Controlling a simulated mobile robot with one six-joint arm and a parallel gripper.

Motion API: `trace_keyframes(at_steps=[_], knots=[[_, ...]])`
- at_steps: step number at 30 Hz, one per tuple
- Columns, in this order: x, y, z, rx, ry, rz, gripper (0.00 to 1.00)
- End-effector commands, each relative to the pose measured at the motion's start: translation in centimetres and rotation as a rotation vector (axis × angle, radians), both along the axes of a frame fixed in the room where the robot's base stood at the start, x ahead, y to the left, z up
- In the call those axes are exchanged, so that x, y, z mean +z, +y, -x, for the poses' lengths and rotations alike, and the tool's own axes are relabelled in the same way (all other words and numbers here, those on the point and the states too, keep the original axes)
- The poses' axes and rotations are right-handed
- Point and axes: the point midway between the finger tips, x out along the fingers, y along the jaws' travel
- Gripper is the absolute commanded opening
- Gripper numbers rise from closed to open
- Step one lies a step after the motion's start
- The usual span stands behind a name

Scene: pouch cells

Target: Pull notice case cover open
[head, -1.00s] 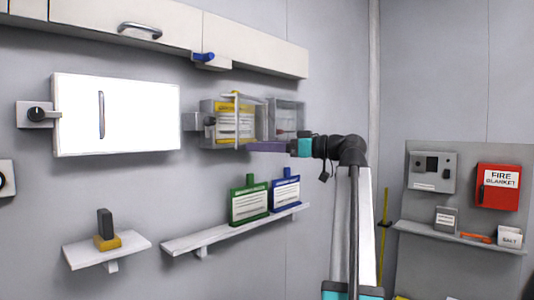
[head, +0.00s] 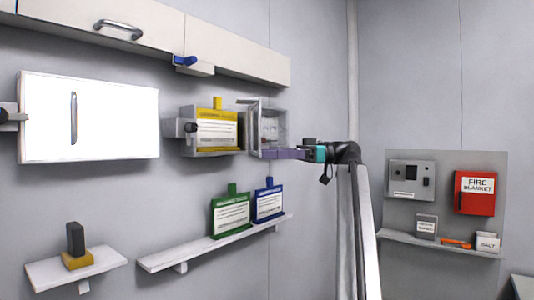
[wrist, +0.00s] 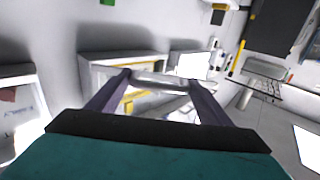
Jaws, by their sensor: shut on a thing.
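The notice case (head: 216,152) is a shallow grey box on the wall, with a yellow notice (head: 217,130) in plain view inside it. Its clear, grey-framed cover (head: 283,125) stands swung out to the right of the case. My gripper (head: 268,153) is at the cover's lower part, reaching in from the right. In the wrist view, the purple fingers (wrist: 160,82) are shut on a pale bar, apparently the cover's handle (wrist: 160,77). The exact contact is small and blurred. A dark knob (head: 190,127) sits on the case's left side.
A white cabinet door (head: 115,125) is left of the case, with overhead cabinets (head: 230,58) above. Below, a shelf (head: 165,260) bears a green notice (head: 230,215) and a blue one (head: 268,203). A red fire blanket box (head: 475,193) hangs at right.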

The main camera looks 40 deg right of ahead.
Motion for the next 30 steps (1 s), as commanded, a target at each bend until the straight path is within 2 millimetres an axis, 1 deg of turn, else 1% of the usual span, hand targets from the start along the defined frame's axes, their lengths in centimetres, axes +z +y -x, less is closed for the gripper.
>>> trace_keyframes(at_steps=[1,10,26,27,28,30], knots=[[0.60,-0.64,-0.38,0.009,0.000,-0.009,0.33],[0.43,-1.37,-0.28,0.097,-0.002,-0.012,0.33],[0.22,-0.93,-0.45,0.129,-0.003,-0.013,0.33],[0.22,-0.92,-0.46,0.128,-0.003,-0.013,0.78],[0.22,-0.92,-0.45,0.128,-0.003,-0.013,0.80],[0.18,-0.92,-0.43,0.129,-0.003,-0.012,0.80]])
